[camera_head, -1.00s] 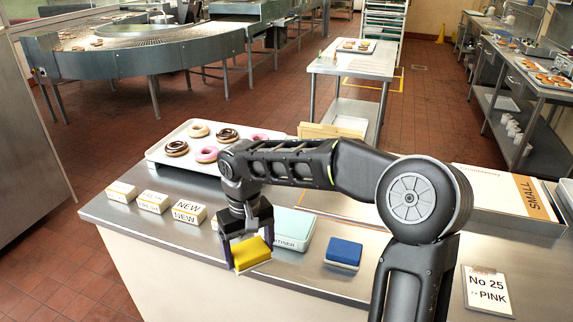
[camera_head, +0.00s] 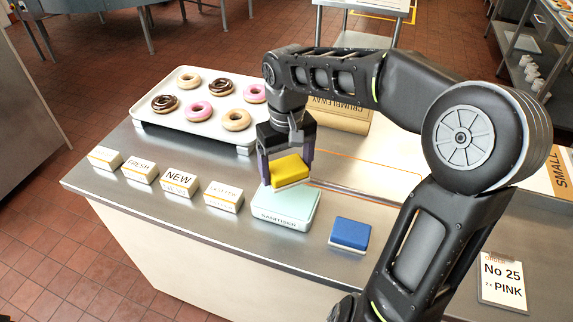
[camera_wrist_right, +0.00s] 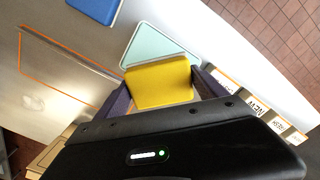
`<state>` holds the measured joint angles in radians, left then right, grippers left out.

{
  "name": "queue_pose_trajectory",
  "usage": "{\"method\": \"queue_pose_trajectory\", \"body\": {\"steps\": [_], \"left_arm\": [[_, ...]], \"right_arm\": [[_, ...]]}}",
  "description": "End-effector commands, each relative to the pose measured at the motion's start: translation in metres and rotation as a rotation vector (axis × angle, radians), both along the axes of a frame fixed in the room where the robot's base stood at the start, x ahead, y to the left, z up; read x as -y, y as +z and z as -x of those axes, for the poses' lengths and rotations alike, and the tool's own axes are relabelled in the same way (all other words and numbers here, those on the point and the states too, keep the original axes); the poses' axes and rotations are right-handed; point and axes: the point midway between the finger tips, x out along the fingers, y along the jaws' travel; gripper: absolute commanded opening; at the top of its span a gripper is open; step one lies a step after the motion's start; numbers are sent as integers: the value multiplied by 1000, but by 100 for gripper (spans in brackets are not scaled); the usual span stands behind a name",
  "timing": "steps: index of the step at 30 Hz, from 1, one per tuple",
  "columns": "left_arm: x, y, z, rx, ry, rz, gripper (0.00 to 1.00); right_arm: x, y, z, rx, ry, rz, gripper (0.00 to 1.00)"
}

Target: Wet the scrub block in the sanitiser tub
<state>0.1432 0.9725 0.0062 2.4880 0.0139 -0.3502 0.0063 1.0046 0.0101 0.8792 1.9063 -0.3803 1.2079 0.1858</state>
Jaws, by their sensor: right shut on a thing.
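My right gripper (camera_head: 287,172) is shut on a yellow scrub block (camera_head: 290,171) and holds it above the pale green sanitiser tub (camera_head: 270,217), near its back edge. The block looks clear of the tub, though the exact gap is hard to tell. In the right wrist view the yellow block (camera_wrist_right: 160,84) sits between the fingers and covers part of the tub (camera_wrist_right: 150,45). The tub's front carries the word SANITISER. My left gripper is not in view.
A blue block (camera_head: 349,233) lies right of the tub. Several label blocks (camera_head: 178,182) stand in a row to the left. A tray of donuts (camera_head: 180,125) sits behind. An order card (camera_head: 502,282) is at the right. Bare counter (camera_head: 270,250) lies in front.

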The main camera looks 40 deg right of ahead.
Motion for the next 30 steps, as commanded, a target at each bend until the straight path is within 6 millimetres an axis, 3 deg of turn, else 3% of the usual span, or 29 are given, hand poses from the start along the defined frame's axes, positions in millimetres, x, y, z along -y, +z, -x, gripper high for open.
{"method": "queue_pose_trajectory", "body": {"steps": [15,30], "left_arm": [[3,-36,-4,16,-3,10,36],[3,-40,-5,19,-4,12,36]], "right_arm": [[0,-50,0,-1,1,0,49],[-1,-57,0,-1,1,0,49]]}}
